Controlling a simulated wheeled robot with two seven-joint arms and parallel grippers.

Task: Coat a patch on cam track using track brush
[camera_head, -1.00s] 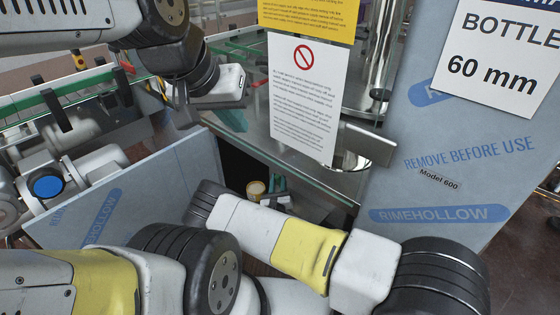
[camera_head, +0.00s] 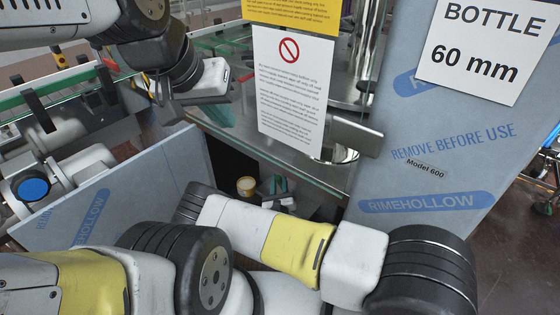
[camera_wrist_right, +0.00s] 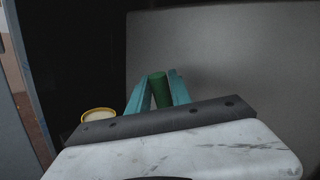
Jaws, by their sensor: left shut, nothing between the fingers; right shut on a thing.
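My right gripper (camera_head: 278,184) is low in the dark opening below the glass-edged deck, mostly hidden behind my right arm. In the right wrist view its teal fingers (camera_wrist_right: 158,86) are shut on a green cylinder (camera_wrist_right: 158,92), which may be the track brush's handle. Any bristles are hidden. A small yellow-rimmed pot (camera_head: 246,186) stands left of the gripper, apart from it; it also shows in the right wrist view (camera_wrist_right: 98,114). My left gripper (camera_head: 168,108) is shut and empty at the upper left. I cannot make out the cam track.
A blue-grey film-wrapped panel (camera_head: 130,185) leans left of the opening, and a taller wrapped panel (camera_head: 430,150) stands right. A white notice (camera_head: 290,90) hangs above the opening. A grey wall (camera_wrist_right: 240,60) lies close beyond the right gripper.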

